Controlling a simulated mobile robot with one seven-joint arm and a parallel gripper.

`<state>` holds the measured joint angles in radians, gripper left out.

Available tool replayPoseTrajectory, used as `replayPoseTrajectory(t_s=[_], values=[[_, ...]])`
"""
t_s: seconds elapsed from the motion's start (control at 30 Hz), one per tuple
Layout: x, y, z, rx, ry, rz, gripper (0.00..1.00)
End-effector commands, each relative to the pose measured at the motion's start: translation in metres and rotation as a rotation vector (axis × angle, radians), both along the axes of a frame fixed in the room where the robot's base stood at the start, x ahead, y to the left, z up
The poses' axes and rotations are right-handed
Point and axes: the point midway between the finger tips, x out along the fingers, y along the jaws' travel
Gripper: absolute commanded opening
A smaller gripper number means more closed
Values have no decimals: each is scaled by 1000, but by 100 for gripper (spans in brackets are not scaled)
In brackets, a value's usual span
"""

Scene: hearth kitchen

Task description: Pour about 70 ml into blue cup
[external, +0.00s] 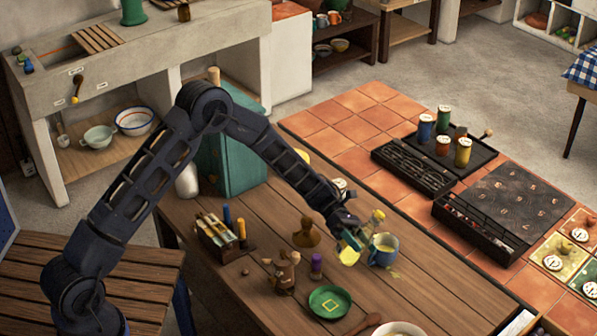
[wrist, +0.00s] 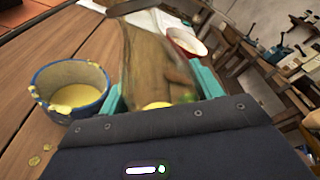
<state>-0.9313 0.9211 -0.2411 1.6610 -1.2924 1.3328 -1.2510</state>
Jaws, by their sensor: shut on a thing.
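The blue cup (external: 383,250) stands upright on the wooden table and holds pale yellow liquid. In the wrist view the cup (wrist: 70,88) is left of my gripper, with yellow smears on its rim. My gripper (external: 352,238) is just left of the cup in the external view. Its teal fingers are shut on a see-through vessel (wrist: 155,60) with some yellow liquid in it. In the external view the vessel (external: 349,257) looks tilted and is partly hidden by the fingers. I cannot make out its mouth or any stream.
Yellow spots (external: 394,273) lie on the table by the cup. A green dish (external: 329,302), a purple-topped small bottle (external: 316,266), a brown flask (external: 306,236) and a white bowl (external: 398,329) stand nearby. Black trays (external: 482,228) lie on the tiles at the right.

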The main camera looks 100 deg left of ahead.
Motion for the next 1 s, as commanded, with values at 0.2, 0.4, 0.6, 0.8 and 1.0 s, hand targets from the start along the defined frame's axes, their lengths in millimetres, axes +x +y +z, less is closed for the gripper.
replayPoseTrajectory(t_s=[0.2, 0.4, 0.6, 0.8, 1.0], values=[[-4, 0, 2, 64, -126, 2, 26], [-6, -2, 3, 125, -242, 2, 26], [-8, -2, 2, 186, -360, 3, 26], [-10, -2, 10, 245, -475, 2, 26], [-11, -3, 23, 287, -556, 1, 26]])
